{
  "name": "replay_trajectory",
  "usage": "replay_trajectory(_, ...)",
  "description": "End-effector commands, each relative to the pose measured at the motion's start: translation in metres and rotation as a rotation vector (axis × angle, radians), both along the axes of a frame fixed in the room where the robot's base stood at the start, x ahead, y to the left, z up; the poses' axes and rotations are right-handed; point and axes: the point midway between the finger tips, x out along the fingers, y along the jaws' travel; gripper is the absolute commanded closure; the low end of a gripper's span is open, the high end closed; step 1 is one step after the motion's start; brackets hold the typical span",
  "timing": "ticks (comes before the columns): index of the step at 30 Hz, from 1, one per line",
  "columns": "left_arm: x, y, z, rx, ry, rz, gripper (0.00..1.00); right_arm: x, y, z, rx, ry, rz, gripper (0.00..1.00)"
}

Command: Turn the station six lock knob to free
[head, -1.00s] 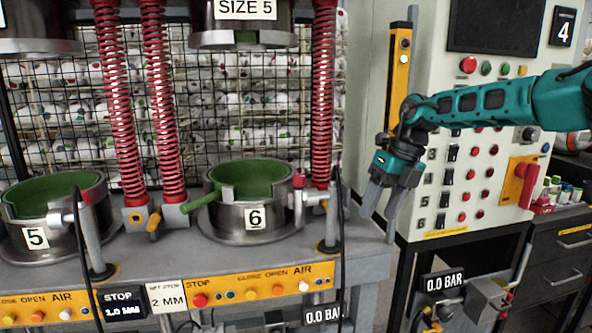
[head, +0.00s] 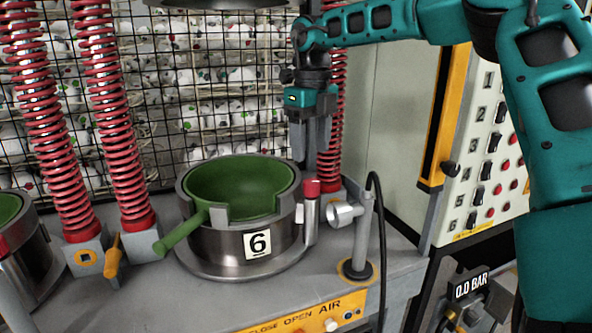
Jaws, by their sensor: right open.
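The station six mould (head: 212,246) is a round metal pot with a green lining and a "6" label, standing on the grey bench. A red-capped grey post (head: 312,188) stands at its right side and looks like the lock knob; whether it is turned to locked or free I cannot tell. My right gripper (head: 311,152) points down just above and behind this red cap, with its fingers apart and nothing between them. It does not appear to touch the cap. My left gripper is not in view.
Red springs (head: 112,120) and an orange lever (head: 113,257) stand further left. The control cabinet (head: 485,170) is at right.

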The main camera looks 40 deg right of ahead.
Motion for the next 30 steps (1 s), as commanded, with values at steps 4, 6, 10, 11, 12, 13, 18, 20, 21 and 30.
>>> replay_trajectory(4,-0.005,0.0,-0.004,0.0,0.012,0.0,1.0,-0.001,0.0,-0.017,0.0,0.004,0.001,0.39)
replay_trajectory(6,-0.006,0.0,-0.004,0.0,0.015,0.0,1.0,-0.001,0.0,-0.029,0.002,0.004,0.002,0.39)
replay_trajectory(10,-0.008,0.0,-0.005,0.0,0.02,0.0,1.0,-0.001,0.0,-0.05,0.001,0.004,0.001,0.39)
replay_trajectory(11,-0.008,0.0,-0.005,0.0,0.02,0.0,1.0,-0.001,0.0,-0.054,0.001,0.004,0.001,0.39)
replay_trajectory(12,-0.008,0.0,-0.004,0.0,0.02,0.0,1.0,-0.001,0.0,-0.059,0.002,0.004,0.001,0.39)
replay_trajectory(13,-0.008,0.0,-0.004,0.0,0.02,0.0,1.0,-0.001,0.0,-0.062,0.002,0.003,0.001,0.39)
replay_trajectory(18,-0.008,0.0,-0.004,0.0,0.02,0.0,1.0,-0.001,0.0,-0.073,0.0,0.002,0.001,0.39)
replay_trajectory(20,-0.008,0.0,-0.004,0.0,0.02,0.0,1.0,0.0,0.0,-0.074,0.0,0.001,0.001,0.39)
replay_trajectory(21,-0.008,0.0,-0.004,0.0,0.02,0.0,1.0,0.0,0.0,-0.074,0.0,0.0,0.001,0.39)
replay_trajectory(30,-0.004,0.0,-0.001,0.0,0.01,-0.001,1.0,0.0,0.0,-0.074,0.001,0.0,0.001,0.53)
